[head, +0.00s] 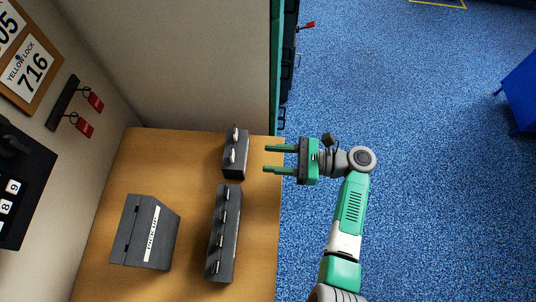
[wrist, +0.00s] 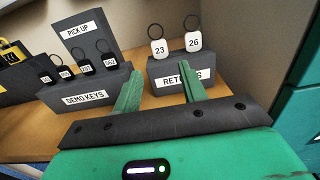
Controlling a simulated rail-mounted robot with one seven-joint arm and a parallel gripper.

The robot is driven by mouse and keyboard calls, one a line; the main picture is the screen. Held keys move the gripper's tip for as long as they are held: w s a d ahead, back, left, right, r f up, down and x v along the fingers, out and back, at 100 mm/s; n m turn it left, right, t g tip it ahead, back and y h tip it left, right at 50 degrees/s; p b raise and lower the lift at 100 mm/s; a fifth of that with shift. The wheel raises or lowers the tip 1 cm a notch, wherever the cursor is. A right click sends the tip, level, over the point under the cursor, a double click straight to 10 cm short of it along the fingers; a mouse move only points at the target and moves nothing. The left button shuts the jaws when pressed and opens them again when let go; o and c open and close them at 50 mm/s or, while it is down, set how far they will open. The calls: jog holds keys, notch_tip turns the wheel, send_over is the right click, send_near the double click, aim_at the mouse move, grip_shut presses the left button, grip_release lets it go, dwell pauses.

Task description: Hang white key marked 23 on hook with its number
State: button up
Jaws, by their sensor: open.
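The white key marked 23 (wrist: 159,48) stands upright on the dark grey block labelled RETURNS, its black ring on top. In the head view it is the lower (head: 232,156) of two white keys on the small block. The white key marked 26 (wrist: 194,42) stands just right of it in the wrist view. My gripper (head: 265,158) is open and empty at the table's right edge, fingers pointing at the small block. In the wrist view its fingers (wrist: 163,85) are short of the block and partly cover its label. No hook marked 23 can be made out.
The DEMO KEYS block (wrist: 85,97) with several black keys stands beside the RETURNS block (wrist: 178,68). The PICK UP box (head: 145,235) stands behind it. A wall rail (head: 63,103) holds two red tags. A teal-edged panel (head: 276,70) rises beyond the table.

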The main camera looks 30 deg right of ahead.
aim_at(234, 155)
jog(key=x, duration=0.8)
jog(key=shift+a+p, duration=0.1)
jog(key=shift+p, duration=0.3)
jog(key=shift+w+a, duration=0.35)
jog(key=shift+a, duration=0.15)
jog(key=shift+p, duration=0.35)
jog(key=c, duration=0.7)
jog(key=shift+o, duration=0.2)
jog(key=shift+r, duration=0.1)
jog(key=shift+s+d+r+p, duration=0.1)
jog(key=shift+d+r+p, duration=0.05)
jog(key=shift+r+p, duration=1.45)
jog(key=shift+f+p, duration=0.2)
jog(key=shift+p, duration=0.1)
